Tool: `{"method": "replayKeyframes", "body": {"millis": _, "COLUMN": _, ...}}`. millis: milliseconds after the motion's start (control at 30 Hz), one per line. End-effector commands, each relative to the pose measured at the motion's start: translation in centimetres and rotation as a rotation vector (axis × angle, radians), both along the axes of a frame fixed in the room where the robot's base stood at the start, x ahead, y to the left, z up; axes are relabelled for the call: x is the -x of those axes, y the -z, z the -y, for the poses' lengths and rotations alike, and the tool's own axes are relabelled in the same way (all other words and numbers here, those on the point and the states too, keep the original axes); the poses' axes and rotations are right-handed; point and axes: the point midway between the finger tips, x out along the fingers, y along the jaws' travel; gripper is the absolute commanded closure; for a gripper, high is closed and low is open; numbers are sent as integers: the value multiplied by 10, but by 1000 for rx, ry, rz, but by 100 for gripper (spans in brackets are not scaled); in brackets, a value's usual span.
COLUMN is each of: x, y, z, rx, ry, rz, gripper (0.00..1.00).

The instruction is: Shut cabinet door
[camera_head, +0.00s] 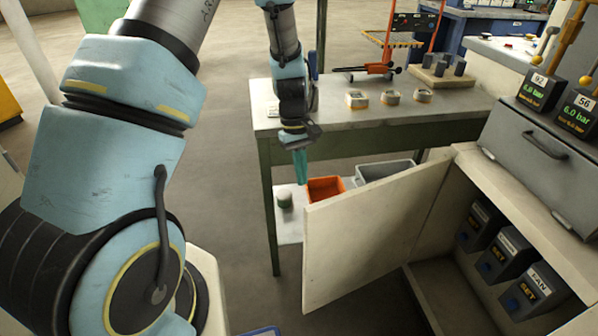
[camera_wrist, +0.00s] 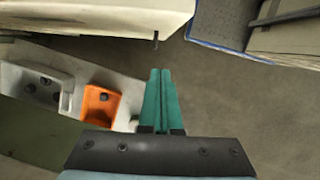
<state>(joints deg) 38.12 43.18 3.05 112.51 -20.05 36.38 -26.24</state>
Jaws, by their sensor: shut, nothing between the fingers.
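The cabinet door (camera_head: 370,228) is a cream panel that stands wide open, swung out from the cabinet (camera_head: 515,205) at the right. Its hinge side is at the cabinet front and its free edge points left. My gripper (camera_head: 299,172) has green fingers, is shut and empty, and hangs in front of the table's edge, left of and above the door's free corner. In the wrist view my gripper (camera_wrist: 160,75) points toward a cream panel (camera_wrist: 90,15), which seems to be the door, with a dark handle (camera_wrist: 155,40) at its edge. The fingers look apart from it.
A work table (camera_head: 330,125) with small blocks stands behind the door. An orange bin (camera_head: 325,188) and a grey bin (camera_head: 385,170) sit on its lower shelf. Several dark SET units (camera_head: 505,255) are inside the cabinet. The floor (camera_head: 240,225) left of the door is clear.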

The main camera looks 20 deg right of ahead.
Motion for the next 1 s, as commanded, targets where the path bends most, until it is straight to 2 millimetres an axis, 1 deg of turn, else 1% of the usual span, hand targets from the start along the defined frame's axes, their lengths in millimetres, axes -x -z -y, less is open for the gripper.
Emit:
{"method": "replayKeyframes", "body": {"millis": 33, "x": 4, "y": 10, "z": 0, "rx": -3, "ry": 0, "rz": -4, "gripper": 100}}
{"method": "replayKeyframes", "body": {"millis": 100, "x": 8, "y": 25, "z": 0, "rx": -3, "ry": 1, "rz": -4, "gripper": 100}}
{"method": "replayKeyframes", "body": {"millis": 333, "x": 18, "y": 69, "z": 1, "rx": -2, "ry": 1, "rz": -4, "gripper": 100}}
{"method": "replayKeyframes", "body": {"millis": 367, "x": 24, "y": 65, "z": 3, "rx": 0, "ry": 2, "rz": -2, "gripper": 100}}
{"method": "replayKeyframes", "body": {"millis": 433, "x": 35, "y": 64, "z": 4, "rx": 0, "ry": 2, "rz": -1, "gripper": 100}}
{"method": "replayKeyframes", "body": {"millis": 600, "x": 51, "y": 65, "z": 6, "rx": 0, "ry": 2, "rz": 0, "gripper": 100}}
{"method": "replayKeyframes", "body": {"millis": 733, "x": 56, "y": 66, "z": 7, "rx": 0, "ry": 1, "rz": 0, "gripper": 100}}
{"method": "replayKeyframes", "body": {"millis": 1000, "x": 56, "y": 66, "z": 7, "rx": 0, "ry": 1, "rz": 1, "gripper": 100}}
